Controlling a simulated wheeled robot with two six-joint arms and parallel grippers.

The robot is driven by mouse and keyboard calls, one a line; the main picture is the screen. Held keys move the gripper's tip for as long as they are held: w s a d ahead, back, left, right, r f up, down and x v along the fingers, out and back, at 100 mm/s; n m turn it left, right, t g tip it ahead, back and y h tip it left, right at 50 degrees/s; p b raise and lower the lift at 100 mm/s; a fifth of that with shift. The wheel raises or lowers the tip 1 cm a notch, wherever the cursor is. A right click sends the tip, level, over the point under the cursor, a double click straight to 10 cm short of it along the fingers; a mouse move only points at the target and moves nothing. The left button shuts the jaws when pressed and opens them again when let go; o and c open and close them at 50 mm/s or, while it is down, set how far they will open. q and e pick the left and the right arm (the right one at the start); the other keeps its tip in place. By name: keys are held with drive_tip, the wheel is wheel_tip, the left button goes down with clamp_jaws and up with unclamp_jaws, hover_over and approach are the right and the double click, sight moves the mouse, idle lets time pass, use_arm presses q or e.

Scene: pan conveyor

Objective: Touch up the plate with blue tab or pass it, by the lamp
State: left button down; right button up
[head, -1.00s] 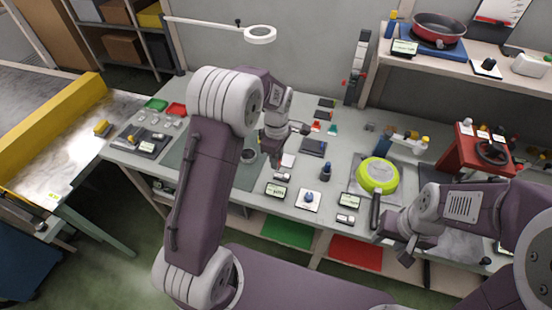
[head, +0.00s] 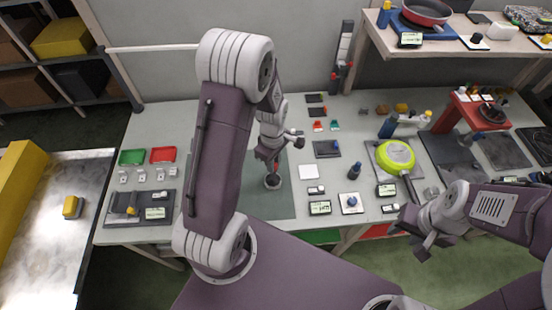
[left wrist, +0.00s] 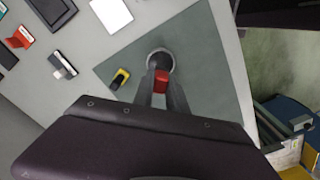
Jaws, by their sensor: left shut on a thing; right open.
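My left gripper (head: 272,170) is shut on a small red thing (left wrist: 161,82), seen between its fingers in the left wrist view. It is low over the grey-green mat (head: 285,205), at a round grey disc with a pale rim (left wrist: 160,60); I cannot tell if they touch. A dark square plate with a blue part (head: 327,149) lies right of the mat; I cannot tell if that part is a tab. The lamp's white arm (head: 150,48) shows at the back left; its head is hidden behind my arm. My right gripper (head: 414,238) is open and empty at the table's front right.
A yellow and black piece (left wrist: 120,78) lies on the mat beside the left fingers. Green (head: 132,157) and red (head: 163,155) trays sit at the left. A lime pan (head: 396,155) and a red stand (head: 466,112) are at the right.

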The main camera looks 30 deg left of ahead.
use_arm(q)
drive_tip(key=shift+d+r, duration=0.1)
drive_tip(key=shift+d, duration=0.2)
drive_tip(key=shift+s+a+f+b, duration=0.1)
drive_tip(key=shift+a+f+b, duration=0.1)
drive_tip(key=shift+f+b, duration=0.25)
drive_tip(key=b, duration=0.5)
hover_over(273, 180)
wheel_tip(273, 180, down, 5)
drive_tip(key=shift+d+r, duration=0.1)
drive_tip(key=shift+f, duration=0.3)
use_arm(e)
wheel_tip(273, 180, down, 6)
drive_tip(key=shift+a+r, duration=0.1)
drive_tip(key=shift+r, duration=0.1)
use_arm(q)
drive_tip(key=shift+r, duration=0.1)
drive_tip(key=shift+f, duration=0.5)
use_arm(e)
drive_tip(key=shift+f, duration=0.35)
